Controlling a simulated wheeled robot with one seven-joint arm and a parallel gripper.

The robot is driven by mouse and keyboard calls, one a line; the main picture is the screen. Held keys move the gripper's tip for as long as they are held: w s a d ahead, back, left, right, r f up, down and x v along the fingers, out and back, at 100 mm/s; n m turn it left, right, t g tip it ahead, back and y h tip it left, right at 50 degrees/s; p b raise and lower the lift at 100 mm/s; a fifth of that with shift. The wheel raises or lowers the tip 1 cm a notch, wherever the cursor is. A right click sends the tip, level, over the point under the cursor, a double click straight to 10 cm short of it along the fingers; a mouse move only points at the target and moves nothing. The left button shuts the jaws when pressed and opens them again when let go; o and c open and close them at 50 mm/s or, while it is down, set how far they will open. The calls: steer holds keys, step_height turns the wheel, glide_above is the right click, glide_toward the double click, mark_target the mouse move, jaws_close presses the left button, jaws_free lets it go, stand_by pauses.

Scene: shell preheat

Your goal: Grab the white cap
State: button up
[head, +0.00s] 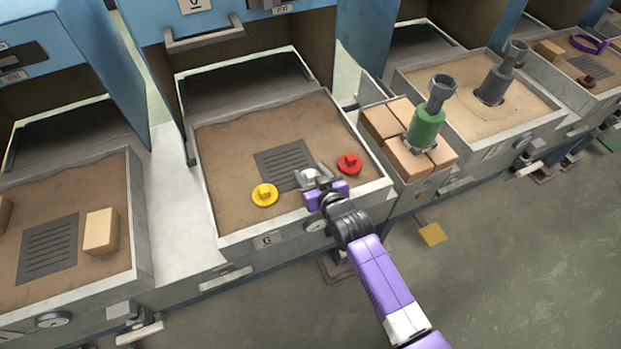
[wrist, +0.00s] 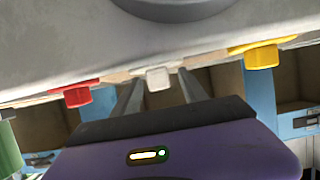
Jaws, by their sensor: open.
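The white cap (head: 309,175) sits on the sand of the middle tray, at the front edge of a dark slotted grate. My purple gripper (head: 314,174) is open, with one grey finger on each side of the cap. In the wrist view, which looks upside down, the white cap (wrist: 158,78) shows between the two finger ends of my gripper (wrist: 160,84). Contact between the fingers and the cap cannot be told. The yellow cap (head: 264,195) lies to the left and the red cap (head: 349,163) to the right.
The sand tray (head: 218,222) has a raised grey rim, which my arm crosses at the front. The slotted grate (head: 285,160) lies behind the caps. To the right, a green tool (head: 427,127) stands among tan blocks (head: 382,122). Bare sand lies left of the yellow cap.

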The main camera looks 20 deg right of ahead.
jaws_close()
steer(key=shift+r, duration=0.15)
